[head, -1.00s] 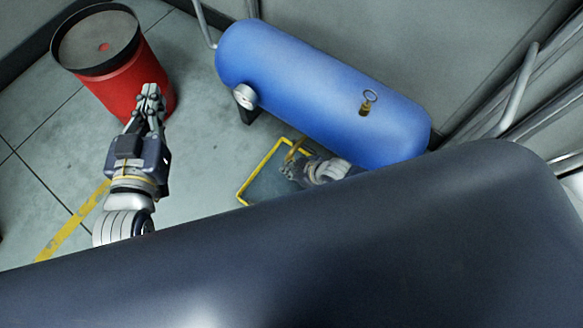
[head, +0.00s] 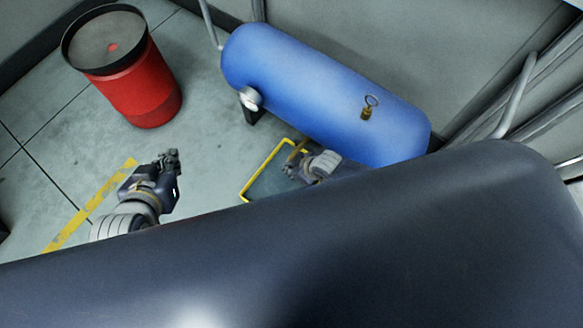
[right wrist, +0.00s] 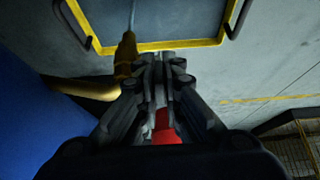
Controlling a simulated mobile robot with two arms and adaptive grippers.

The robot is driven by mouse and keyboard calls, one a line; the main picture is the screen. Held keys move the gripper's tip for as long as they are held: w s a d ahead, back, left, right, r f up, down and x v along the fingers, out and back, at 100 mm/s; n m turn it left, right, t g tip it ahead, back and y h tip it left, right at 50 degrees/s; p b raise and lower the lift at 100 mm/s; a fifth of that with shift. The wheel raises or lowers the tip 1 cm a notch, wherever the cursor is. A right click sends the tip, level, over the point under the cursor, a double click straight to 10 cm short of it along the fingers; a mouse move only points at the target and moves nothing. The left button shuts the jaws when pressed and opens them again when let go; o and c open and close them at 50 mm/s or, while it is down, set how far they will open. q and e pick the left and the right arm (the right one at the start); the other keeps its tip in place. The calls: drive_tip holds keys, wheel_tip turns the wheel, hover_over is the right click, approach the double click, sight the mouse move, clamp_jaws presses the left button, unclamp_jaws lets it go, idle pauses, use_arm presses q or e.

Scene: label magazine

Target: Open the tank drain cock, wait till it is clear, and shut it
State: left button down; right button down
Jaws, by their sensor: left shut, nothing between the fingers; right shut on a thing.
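The blue tank (head: 320,90) lies on its side at the back, with a gauge (head: 249,98) at its left end. In the right wrist view a brass drain cock (right wrist: 126,55) sits on a yellow pipe (right wrist: 85,88) beside the blue tank (right wrist: 40,140). A thin pale streak runs from its spout over the tray. My right gripper (right wrist: 160,75) is shut on a red handle (right wrist: 165,126), mostly hidden between the fingers. In the head view my right gripper (head: 294,168) is low in front of the tank, partly hidden. My left gripper (head: 171,158) is shut and empty above the floor.
A yellow-rimmed tray (head: 262,170) lies on the floor below the tank; its rim also shows in the right wrist view (right wrist: 180,44). A red drum (head: 135,85) stands at the back left. A large dark body fills the foreground. Pipes run along the right wall.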

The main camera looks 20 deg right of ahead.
drive_tip(key=c, duration=1.7)
unclamp_jaws()
drive_tip(key=v, duration=1.2)
drive_tip(key=shift+d, duration=0.1)
